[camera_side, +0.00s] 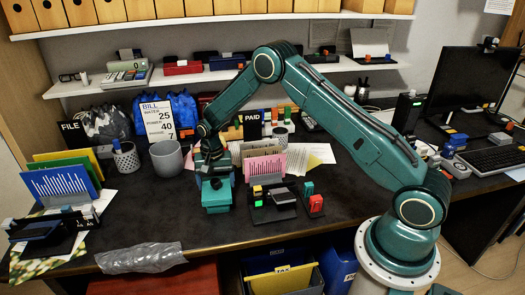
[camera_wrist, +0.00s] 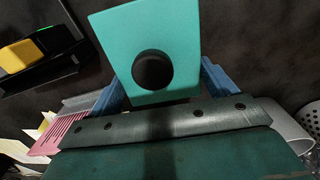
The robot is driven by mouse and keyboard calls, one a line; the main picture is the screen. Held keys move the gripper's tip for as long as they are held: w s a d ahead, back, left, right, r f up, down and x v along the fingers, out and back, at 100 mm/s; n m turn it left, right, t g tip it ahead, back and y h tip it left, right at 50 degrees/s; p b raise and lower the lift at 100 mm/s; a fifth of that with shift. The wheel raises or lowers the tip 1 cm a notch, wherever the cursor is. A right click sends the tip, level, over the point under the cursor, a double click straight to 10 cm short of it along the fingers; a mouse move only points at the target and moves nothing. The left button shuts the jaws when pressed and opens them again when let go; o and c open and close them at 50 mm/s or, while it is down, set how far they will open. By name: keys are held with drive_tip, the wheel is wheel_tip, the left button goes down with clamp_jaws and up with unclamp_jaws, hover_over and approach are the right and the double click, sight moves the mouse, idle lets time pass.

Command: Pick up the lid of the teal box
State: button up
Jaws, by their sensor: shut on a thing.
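The teal box (camera_side: 217,197) stands on the dark desk in the side view, below my gripper (camera_side: 214,176). In the wrist view its teal lid (camera_wrist: 125,35) fills the upper middle, with a round black knob (camera_wrist: 152,70) on its face. My gripper's two blue fingers (camera_wrist: 161,86) flank the lid's near part, one on each side, and are shut on it. The knob is between the fingers but apart from them. The lower body of the box is hidden under the lid in the wrist view. I cannot tell whether the lid is lifted off the box.
A grey cup (camera_side: 167,158) stands left of the box. A pink card holder (camera_side: 264,166) and a black stand with coloured blocks (camera_side: 272,209) are close on the right. A file rack (camera_side: 62,185) is at the far left. Clear desk lies left and in front of the box.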

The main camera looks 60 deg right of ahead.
drive_tip(key=shift+r, duration=0.1)
wheel_tip(320, 180, up, 20)
idle(0.7)
idle(0.5)
